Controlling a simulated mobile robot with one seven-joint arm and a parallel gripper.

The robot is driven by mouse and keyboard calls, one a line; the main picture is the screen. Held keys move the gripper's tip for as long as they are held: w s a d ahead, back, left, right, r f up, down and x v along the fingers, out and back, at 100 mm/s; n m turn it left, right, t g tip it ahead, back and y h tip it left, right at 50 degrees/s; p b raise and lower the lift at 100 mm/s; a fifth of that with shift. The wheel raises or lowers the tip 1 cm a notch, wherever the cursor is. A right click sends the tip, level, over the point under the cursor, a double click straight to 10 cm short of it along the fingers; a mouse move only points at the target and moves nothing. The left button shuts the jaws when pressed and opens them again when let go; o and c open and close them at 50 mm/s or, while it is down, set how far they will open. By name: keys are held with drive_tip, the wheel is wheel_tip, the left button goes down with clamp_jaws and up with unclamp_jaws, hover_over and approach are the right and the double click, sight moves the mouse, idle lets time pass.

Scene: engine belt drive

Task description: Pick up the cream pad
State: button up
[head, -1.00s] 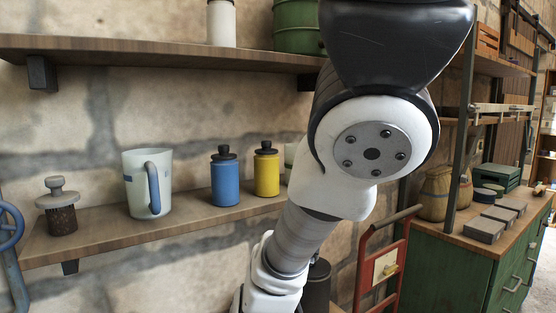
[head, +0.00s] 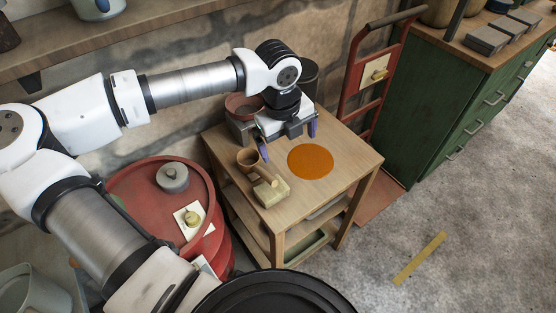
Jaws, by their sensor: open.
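A small block-like cream pad (head: 273,193) lies on the small wooden table (head: 345,165), near its front left edge, in the head view. A brown cup-like piece (head: 249,160) with a stem stands just behind it, and the stem reaches to the pad's back edge. I cannot tell whether they touch. My gripper (head: 288,140) is over the back of the table, behind and to the right of the pad and apart from it. Its two purple fingers point down, spread wide and empty.
An orange disc (head: 311,161) lies flat on the table right of the pad. A reddish bowl (head: 243,106) stands at the back left. A red drum (head: 140,185) stands to the left, a red hand truck (head: 350,83) behind. Open floor lies to the right.

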drive_tip(key=n+g+y, duration=0.1)
hover_over(273, 189)
drive_tip(key=a, duration=0.1)
drive_tip(key=shift+w+f, duration=0.25)
drive_tip(key=shift+f, duration=0.4)
drive_tip(key=shift+w+f, duration=0.2)
drive_tip(key=shift+f, duration=0.4)
wheel_tip(273, 189, down, 8)
drive_tip(key=shift+s+r+p, duration=0.1)
drive_tip(key=shift+p, duration=0.75)
drive_tip(key=shift+s+d+f+p, duration=0.15)
drive_tip(key=shift+f+p, duration=0.5)
drive_tip(key=shift+f, duration=0.85)
drive_tip(key=shift+d+f+p, duration=0.2)
drive_tip(key=shift+f+p, duration=0.4)
drive_tip(key=shift+f, duration=0.9)
drive_tip(key=c, duration=1)
drive_tip(key=shift+r+b, duration=0.15)
drive_tip(key=shift+b, duration=0.35)
drive_tip(key=shift+s+d, duration=0.1)
drive_tip(key=shift+s, duration=0.1)
drive_tip(key=s+d+b, duration=0.5)
drive_tip(key=s+d, duration=0.4)
drive_tip(key=s, duration=0.5)
drive_tip(key=shift+s+d+r, duration=0.2)
drive_tip(key=shift+s+d, duration=0.1)
drive_tip(key=shift+d, duration=0.1)
